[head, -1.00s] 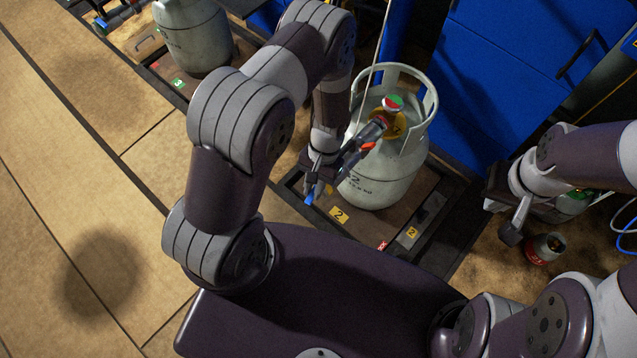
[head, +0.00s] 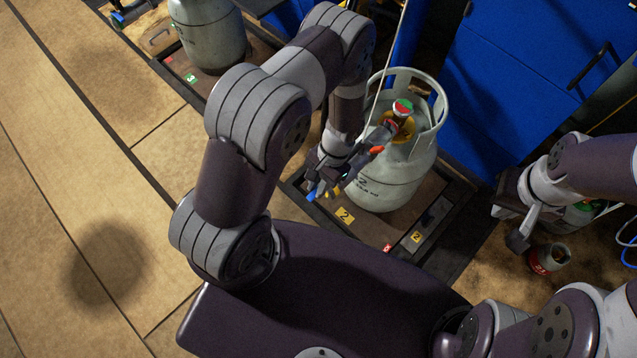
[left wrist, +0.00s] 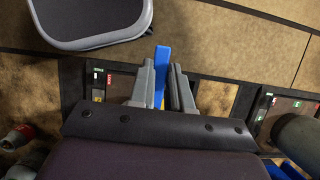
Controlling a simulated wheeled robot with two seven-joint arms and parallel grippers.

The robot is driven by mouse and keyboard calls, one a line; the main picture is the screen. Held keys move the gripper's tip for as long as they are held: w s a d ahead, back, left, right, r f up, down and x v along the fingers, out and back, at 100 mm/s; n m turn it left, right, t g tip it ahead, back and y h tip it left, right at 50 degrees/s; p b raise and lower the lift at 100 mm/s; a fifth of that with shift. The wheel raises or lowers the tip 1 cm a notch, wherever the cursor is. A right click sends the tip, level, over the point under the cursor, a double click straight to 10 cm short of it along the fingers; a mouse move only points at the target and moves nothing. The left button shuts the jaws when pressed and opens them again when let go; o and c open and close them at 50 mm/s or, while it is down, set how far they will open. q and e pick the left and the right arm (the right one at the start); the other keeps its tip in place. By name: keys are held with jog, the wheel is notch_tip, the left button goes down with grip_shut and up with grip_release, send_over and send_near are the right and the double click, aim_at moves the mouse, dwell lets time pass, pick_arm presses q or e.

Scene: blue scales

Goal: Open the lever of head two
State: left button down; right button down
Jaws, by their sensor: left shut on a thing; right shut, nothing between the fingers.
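A grey-white gas cylinder (head: 385,183) stands on the scale marked 2 (head: 345,215). A dark filling head (head: 372,137) with an orange-red part shows at the cylinder's valve, partly hidden by my left arm. My left gripper (head: 322,184) is beside the cylinder on its left, low over the scale's edge. It is shut on a blue lever (left wrist: 161,76), which stands between the two fingers in the left wrist view. The blue tip also shows in the head view (head: 312,196). My right gripper (head: 517,240) is shut and empty, off to the right of the scale.
Another cylinder (head: 208,35) stands on the scale at the upper left. A blue cabinet (head: 530,75) is behind the middle cylinder. A small red-labelled container (head: 549,258) is on the floor near my right gripper. The tan floor at left is clear.

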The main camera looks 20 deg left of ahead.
pick_arm(q)
jog(key=c, duration=1)
grip_release()
jog(key=shift+c, duration=0.2)
jog(key=shift+w+r, duration=0.1)
jog(key=shift+r, duration=0.05)
jog(key=p+v, duration=0.1)
jog(key=v, duration=1.1)
jog(key=shift+r+p, duration=0.2)
jog(key=shift+p, duration=0.2)
jog(key=shift+d, duration=0.1)
